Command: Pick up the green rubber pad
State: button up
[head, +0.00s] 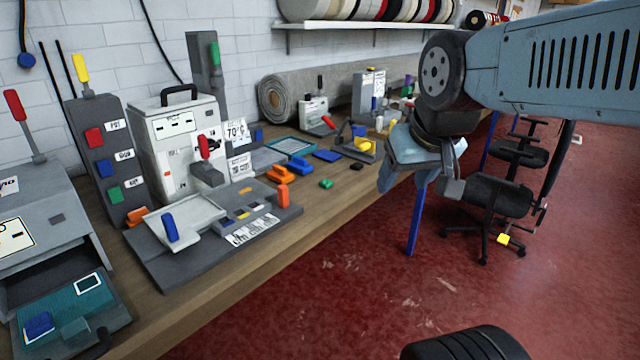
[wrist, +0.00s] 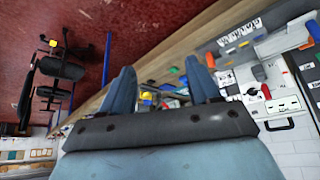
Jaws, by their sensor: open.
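The green rubber pad (head: 326,184) is a small green block lying on the wooden bench near its front edge, in the middle of the head view. My gripper (head: 402,182) is to the right of it, beyond the bench's front edge and over the red floor side. In the wrist view its two blue fingers stand apart with nothing between them, so my gripper (wrist: 162,84) is open and empty.
Near the pad on the bench (head: 225,275) lie orange clips (head: 280,174), a blue pad (head: 327,155) and a small black piece (head: 356,166). A grey machine plate (head: 170,270) stands left of them. Black chairs (head: 490,200) stand on the red floor at right.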

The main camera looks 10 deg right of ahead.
jog(key=o, duration=0.3)
jog(key=w+d+f+t, duration=0.1)
jog(key=w, duration=0.5)
jog(key=w+d+f+t, duration=0.1)
jog(key=w+f, duration=0.1)
jog(key=w, duration=0.5)
jog(key=shift+f+n+h, duration=0.25)
jog(key=shift+n+h, duration=0.05)
jog(key=shift+h, duration=0.1)
jog(key=n+t+y, duration=0.2)
jog(key=t, duration=0.3)
send_near(329, 184)
jog(key=s+d+r, duration=0.3)
jog(key=s+r, duration=0.3)
jog(key=s, duration=0.1)
notch_tip(329, 184, down, 7)
jog(key=w+t+y, duration=0.3)
jog(key=x, duration=0.8)
jog(key=shift+s+a+f, duration=0.1)
jog(key=shift+a+f, duration=0.05)
jog(key=shift+a, duration=0.1)
jog(key=x, duration=0.2)
jog(key=f+x, duration=0.1)
jog(key=x, duration=0.2)
jog(key=shift+s, duration=0.15)
jog(key=shift+w, duration=0.35)
